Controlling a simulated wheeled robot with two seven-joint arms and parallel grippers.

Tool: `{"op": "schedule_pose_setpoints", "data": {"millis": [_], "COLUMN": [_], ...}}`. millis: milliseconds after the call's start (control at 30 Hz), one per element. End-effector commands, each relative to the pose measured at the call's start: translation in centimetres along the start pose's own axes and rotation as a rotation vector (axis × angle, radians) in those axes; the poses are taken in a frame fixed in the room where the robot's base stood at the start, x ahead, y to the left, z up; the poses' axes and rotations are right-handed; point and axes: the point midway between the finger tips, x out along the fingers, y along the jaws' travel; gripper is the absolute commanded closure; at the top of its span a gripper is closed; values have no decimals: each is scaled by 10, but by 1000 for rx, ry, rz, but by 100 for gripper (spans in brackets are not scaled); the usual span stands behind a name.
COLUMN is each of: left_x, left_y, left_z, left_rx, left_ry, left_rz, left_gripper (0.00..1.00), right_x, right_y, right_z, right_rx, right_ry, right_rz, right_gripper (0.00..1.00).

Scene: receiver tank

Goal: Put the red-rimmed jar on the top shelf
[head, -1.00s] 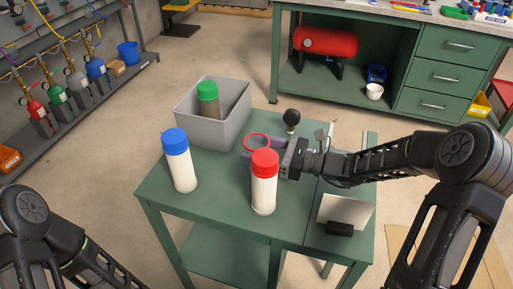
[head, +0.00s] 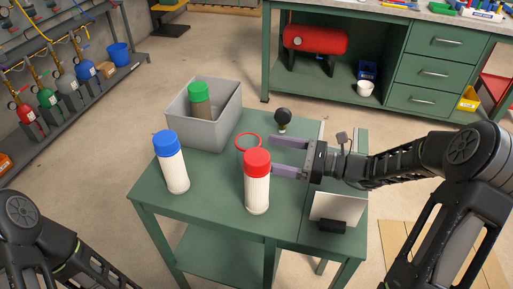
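The red-rimmed jar shows as a red ring (head: 249,142) on the green table, between the grey bin and the red-capped white bottle; its body is hard to make out. My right gripper (head: 271,155) comes in from the right with its two purple fingers apart. Its fingertips point at the jar and lie just to the right of it, with nothing held between them. The red-capped bottle hides the tip of the nearer finger. My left arm shows at the lower left, but its gripper is out of view. I cannot tell which surface is the top shelf.
The red-capped bottle (head: 257,185) stands close in front of the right gripper. A blue-capped bottle (head: 171,165) stands at the left. A grey bin (head: 222,128) holds a green-capped bottle (head: 200,98). A black knob (head: 283,116) and a white panel (head: 334,207) flank the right gripper.

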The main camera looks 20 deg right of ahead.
Motion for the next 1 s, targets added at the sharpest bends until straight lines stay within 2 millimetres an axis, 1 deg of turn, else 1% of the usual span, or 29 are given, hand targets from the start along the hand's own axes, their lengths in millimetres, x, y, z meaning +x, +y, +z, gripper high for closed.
{"op": "schedule_pose_setpoints", "data": {"millis": [33, 100, 200, 300, 433, 933, 1000], "left_x": [-1, -1, -1, -2, -2, -2, -1], "left_y": [0, 0, 0, 1, 1, 1, 0], "left_z": [0, 0, 0, 0, 0, 0, 0], "left_rx": [0, 0, 0, 0, 0, 0, 0], "left_ry": [0, 0, 0, 0, 0, 0, 0], "left_rz": [0, 0, 0, 0, 0, 0, 0], "left_gripper": [22, 22, 22, 22, 22, 22, 22], "right_x": [-12, -24, -38, -46, -49, -48, -47], "right_y": [-1, -1, 0, 0, 0, 0, -1], "right_z": [1, 0, 0, 0, 0, 0, 0], "right_rx": [0, 0, 0, 0, 0, 0, 0], "right_ry": [0, 1, 0, 0, -1, -1, -1], "right_rz": [-4, -3, -1, -1, 0, 0, 1], "right_gripper": [22, 22, 22, 22, 22, 22, 17]}}
